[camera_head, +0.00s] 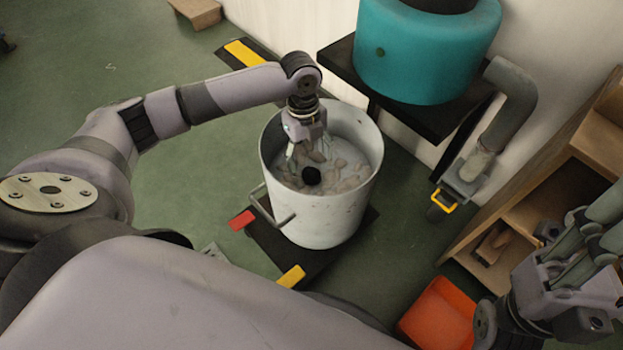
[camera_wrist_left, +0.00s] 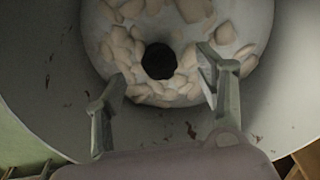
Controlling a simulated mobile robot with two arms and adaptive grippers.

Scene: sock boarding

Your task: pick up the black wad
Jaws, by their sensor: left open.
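The black wad (camera_head: 312,175) is a small dark round lump among pale pinkish-beige pieces inside a white bucket (camera_head: 331,222). In the left wrist view the black wad (camera_wrist_left: 159,61) lies beyond my fingertips, roughly midway between them. My left gripper (camera_head: 303,155) points down into the bucket, open and empty. Its two fingers also show spread apart in the left wrist view (camera_wrist_left: 160,88). The wad appears apart from both fingers. Part of my right arm's hand (camera_head: 565,290) is at the lower right, its fingertips not clearly visible.
The bucket stands on a dark base with red (camera_head: 242,220) and yellow (camera_head: 291,276) marks. A teal drum (camera_head: 420,55) sits on a black stand behind it. A wooden shelf (camera_head: 535,200) and an orange bin (camera_head: 438,315) are at the right.

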